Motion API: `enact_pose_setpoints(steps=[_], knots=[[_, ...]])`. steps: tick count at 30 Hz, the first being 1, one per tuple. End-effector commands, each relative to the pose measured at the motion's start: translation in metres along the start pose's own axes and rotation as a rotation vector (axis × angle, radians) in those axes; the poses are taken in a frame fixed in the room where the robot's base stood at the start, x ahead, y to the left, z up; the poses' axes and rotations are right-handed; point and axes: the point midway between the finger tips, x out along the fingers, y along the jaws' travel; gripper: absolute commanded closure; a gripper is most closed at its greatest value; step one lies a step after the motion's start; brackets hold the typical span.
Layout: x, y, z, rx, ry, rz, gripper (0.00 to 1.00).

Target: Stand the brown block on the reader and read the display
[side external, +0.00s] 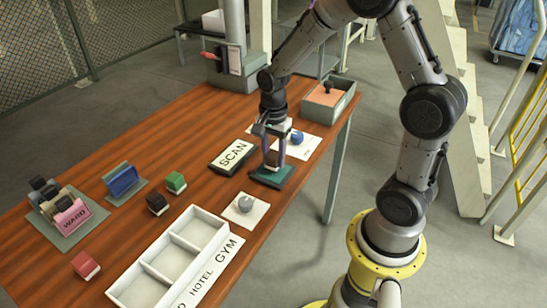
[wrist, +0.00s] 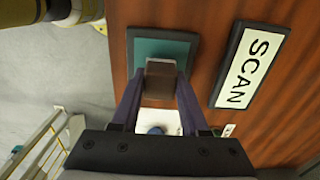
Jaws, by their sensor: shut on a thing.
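The brown block (wrist: 160,78) is upright between the two fingers of my gripper (wrist: 158,92), which is shut on it. In the side view my gripper (side external: 271,153) points down over the reader, a dark pad with a teal top (side external: 270,178). The reader also shows in the wrist view (wrist: 150,45), with the block over its near part. I cannot tell whether the block touches the pad. The fingers mostly hide the block in the side view. The display (side external: 232,156) lies left of the reader and shows SCAN; it reads SCAN in the wrist view (wrist: 249,68) too.
A white divided tray (side external: 150,268) labelled HOTEL and GYM lies in front. Green (side external: 176,182), black (side external: 157,203) and red (side external: 86,265) blocks stand left. A pink WARD bag (side external: 72,218) stands far left. White cards hold a grey knob (side external: 244,203) and a blue item (side external: 297,137).

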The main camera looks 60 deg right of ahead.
Motion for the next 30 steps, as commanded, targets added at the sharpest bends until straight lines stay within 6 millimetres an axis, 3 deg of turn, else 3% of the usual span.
enact_pose_setpoints(steps=[16, 17, 21, 30], knots=[[0.0126, 0.0003, 0.0001, 0.000, 0.000, 0.001, 1.00], [0.0122, 0.0002, 0.0000, 0.000, 0.000, 0.000, 0.50], [0.0119, 0.0001, 0.0000, 0.000, 0.000, 0.000, 0.26], [0.0107, -0.0001, 0.0000, 0.000, 0.000, -0.001, 0.26]])
